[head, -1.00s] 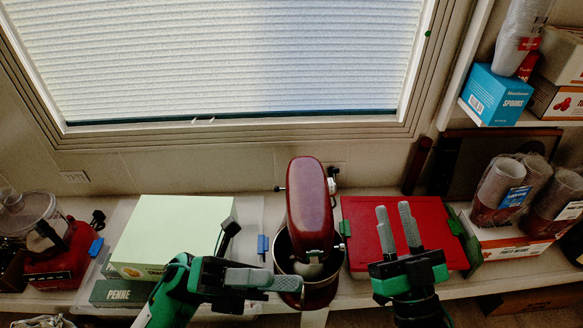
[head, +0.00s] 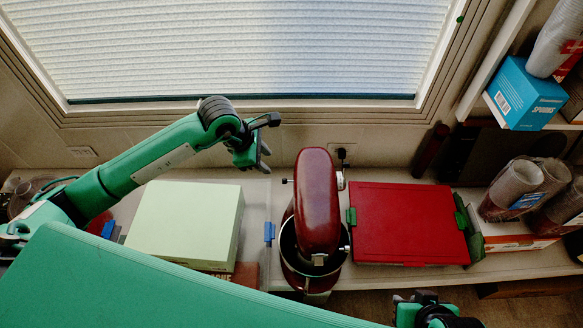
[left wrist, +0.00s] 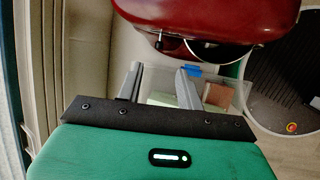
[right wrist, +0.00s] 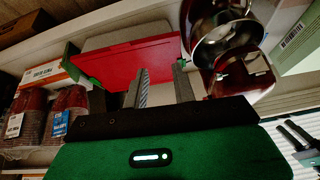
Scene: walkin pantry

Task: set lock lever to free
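The dark red stand mixer (head: 317,195) stands on the counter with its head over a metal bowl (head: 290,250). A small dark-tipped lever (head: 287,181) sticks out from the left side of its head; I cannot tell if it is the lock lever or how it is set. A similar small lever (left wrist: 158,45) shows under the red head in the left wrist view. My left gripper (head: 262,157) is open and empty, left of and behind the mixer head, apart from it. My right gripper (right wrist: 161,88) is open and empty; in the head view only its back shows at the bottom edge.
A pale green box (head: 185,218) lies left of the mixer and a red box (head: 410,222) right of it. A window blind (head: 250,45) is behind. Stacked cups (head: 515,188) and a blue spoons box (head: 522,95) are at the right.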

